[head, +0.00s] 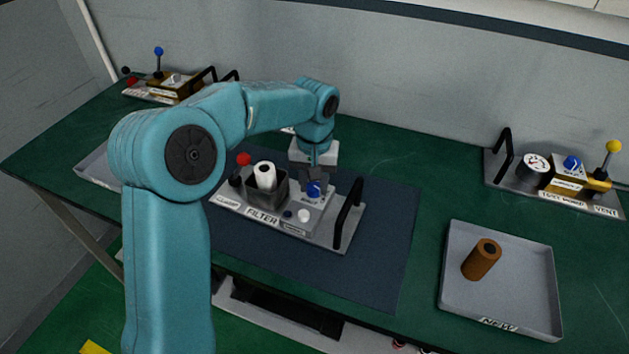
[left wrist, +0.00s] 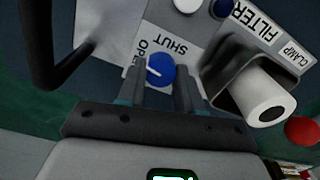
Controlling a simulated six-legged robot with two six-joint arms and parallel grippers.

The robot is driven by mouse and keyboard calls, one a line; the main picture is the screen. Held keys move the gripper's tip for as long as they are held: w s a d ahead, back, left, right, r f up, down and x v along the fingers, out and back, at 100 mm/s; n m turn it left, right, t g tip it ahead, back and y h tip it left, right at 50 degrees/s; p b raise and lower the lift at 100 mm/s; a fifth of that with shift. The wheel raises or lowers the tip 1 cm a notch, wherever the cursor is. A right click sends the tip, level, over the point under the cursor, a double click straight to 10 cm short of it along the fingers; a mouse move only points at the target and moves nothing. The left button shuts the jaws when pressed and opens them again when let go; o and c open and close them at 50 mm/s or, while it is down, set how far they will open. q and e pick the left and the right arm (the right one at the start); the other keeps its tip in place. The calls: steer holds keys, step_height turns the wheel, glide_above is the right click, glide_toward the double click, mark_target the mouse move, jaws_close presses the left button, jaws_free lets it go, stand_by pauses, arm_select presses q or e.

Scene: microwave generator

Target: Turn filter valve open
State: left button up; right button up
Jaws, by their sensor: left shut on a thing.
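The filter unit (head: 322,223) is a grey panel labelled FILTER on a dark mat. Its filter valve is a blue knob (head: 314,188); in the left wrist view the knob (left wrist: 161,70) sits beside the words OPEN and SHUT. A white line on the knob runs toward its left side in that view. My left gripper (head: 314,178) reaches down from above and is shut on the knob, one finger on each side in the left wrist view (left wrist: 160,88). My right gripper is not in view.
A white cylinder (head: 265,175) stands in the unit's dark holder, near a red knob (head: 243,158). A black handle (head: 348,212) rises at the unit's right. A grey tray (head: 510,290) holds a brown cylinder (head: 481,260). A gauge unit (head: 536,168) stands at the back right.

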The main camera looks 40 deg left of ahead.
mark_target(314, 185)
arm_select(q)
steer(key=shift+n, duration=1)
steer(key=o, duration=1)
steer(key=shift+o, duration=0.2)
step_height(314, 185, up, 16)
steer(key=p, duration=0.2)
steer(key=shift+r, duration=0.2)
